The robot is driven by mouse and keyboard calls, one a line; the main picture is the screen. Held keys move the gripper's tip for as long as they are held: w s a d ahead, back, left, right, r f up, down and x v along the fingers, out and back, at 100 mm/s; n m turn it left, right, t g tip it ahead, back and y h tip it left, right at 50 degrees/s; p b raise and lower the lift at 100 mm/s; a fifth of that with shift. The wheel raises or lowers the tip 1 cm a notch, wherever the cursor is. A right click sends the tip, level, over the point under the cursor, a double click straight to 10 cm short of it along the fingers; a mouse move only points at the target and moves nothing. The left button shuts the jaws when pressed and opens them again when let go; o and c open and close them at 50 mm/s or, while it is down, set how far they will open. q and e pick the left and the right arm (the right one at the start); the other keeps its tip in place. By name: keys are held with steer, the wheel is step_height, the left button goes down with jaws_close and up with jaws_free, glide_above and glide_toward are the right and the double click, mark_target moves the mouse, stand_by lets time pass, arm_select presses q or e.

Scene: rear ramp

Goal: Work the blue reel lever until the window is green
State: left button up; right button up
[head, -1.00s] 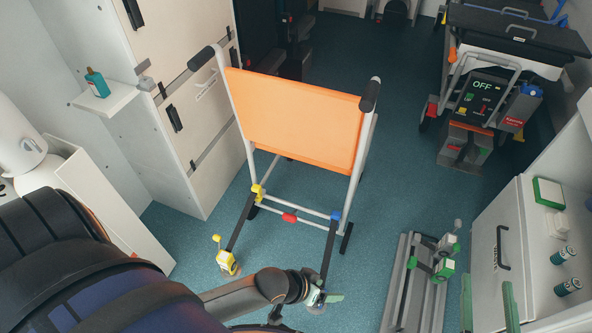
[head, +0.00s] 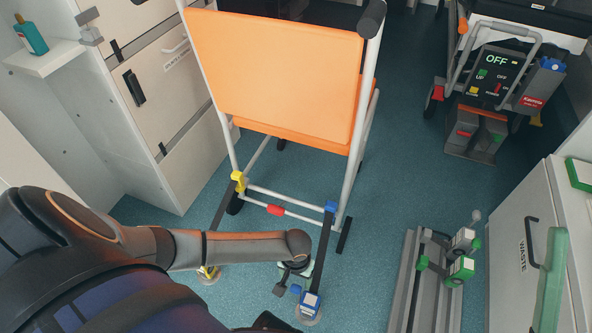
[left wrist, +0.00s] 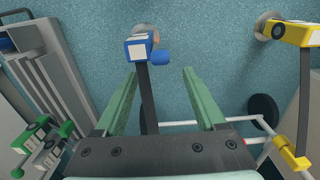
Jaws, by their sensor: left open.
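The blue reel (head: 308,305) sits on the floor in front of the wheeled chair, with a dark strap running to a blue hook (head: 331,206) on the chair frame. In the left wrist view the blue reel (left wrist: 138,48) has a pale top and a blue lever (left wrist: 160,57) sticking out at its right side. The colour of its window cannot be made out. My left gripper (left wrist: 159,73) is open and empty; its green fingers point toward the reel, apart from the lever. In the head view it (head: 293,272) hangs just above the reel.
The orange chair (head: 280,75) stands ahead. The yellow reel (head: 208,274) lies left, partly behind my left arm. A control panel reading OFF (head: 497,75) stands farther back.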

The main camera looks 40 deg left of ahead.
mark_target(296, 288)
arm_select(q)
step_height(296, 288, down, 9)
steer(key=b, duration=0.5)
arm_select(e)
step_height(296, 288, down, 7)
steer(key=shift+w+a+g, duration=0.25)
steer(key=shift+a+g, duration=0.05)
steer(key=shift+a, duration=0.1)
steer(key=shift+r, duration=0.15)
arm_select(q)
jaws_close()
stand_by(0.4)
